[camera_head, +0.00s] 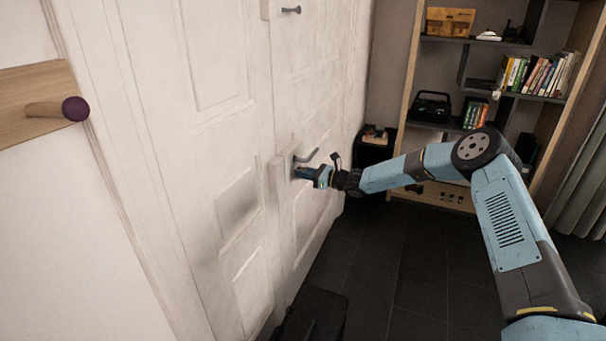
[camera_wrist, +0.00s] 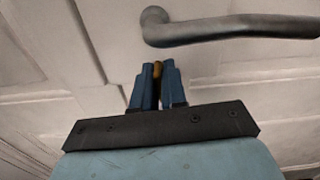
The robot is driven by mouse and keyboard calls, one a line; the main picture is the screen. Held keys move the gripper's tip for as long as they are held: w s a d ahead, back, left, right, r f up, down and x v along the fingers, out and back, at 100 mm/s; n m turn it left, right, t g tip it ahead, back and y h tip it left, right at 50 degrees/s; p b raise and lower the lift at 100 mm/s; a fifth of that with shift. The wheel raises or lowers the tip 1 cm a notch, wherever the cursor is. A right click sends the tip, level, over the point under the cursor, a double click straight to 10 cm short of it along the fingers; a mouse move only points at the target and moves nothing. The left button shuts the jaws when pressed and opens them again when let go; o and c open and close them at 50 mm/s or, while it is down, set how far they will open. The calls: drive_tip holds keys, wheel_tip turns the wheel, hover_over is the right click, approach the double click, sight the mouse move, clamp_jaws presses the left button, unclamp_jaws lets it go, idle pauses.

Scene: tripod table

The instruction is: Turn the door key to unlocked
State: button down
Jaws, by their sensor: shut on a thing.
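The white panelled door (camera_head: 238,205) fills the left and middle of the head view. A grey lever handle (camera_head: 306,157) is on it, and the handle also shows large at the top of the wrist view (camera_wrist: 235,29). My gripper (camera_head: 302,172) is at the door just below the handle. In the wrist view its two blue fingers (camera_wrist: 157,72) are shut on a small brass-coloured key (camera_wrist: 157,70). Only a sliver of the key shows between the fingers. The lock is hidden, and I cannot tell which way the key is turned.
A wooden peg with a dark end (camera_head: 75,109) sticks out of a board at the left. A small latch (camera_head: 291,10) is higher on the door. A dark case (camera_head: 312,315) stands on the floor below. Shelves with books (camera_head: 535,75) stand at the right.

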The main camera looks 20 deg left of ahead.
drive_tip(key=shift+f+m, duration=0.2)
drive_tip(key=shift+m, duration=0.4)
drive_tip(key=c, duration=1.3)
unclamp_jaws()
drive_tip(key=shift+r, duration=0.1)
drive_tip(key=shift+d, duration=0.1)
drive_tip(key=d, duration=0.9)
drive_tip(key=s+d, duration=0.1)
drive_tip(key=d, duration=0.3)
drive_tip(key=shift+d, duration=0.3)
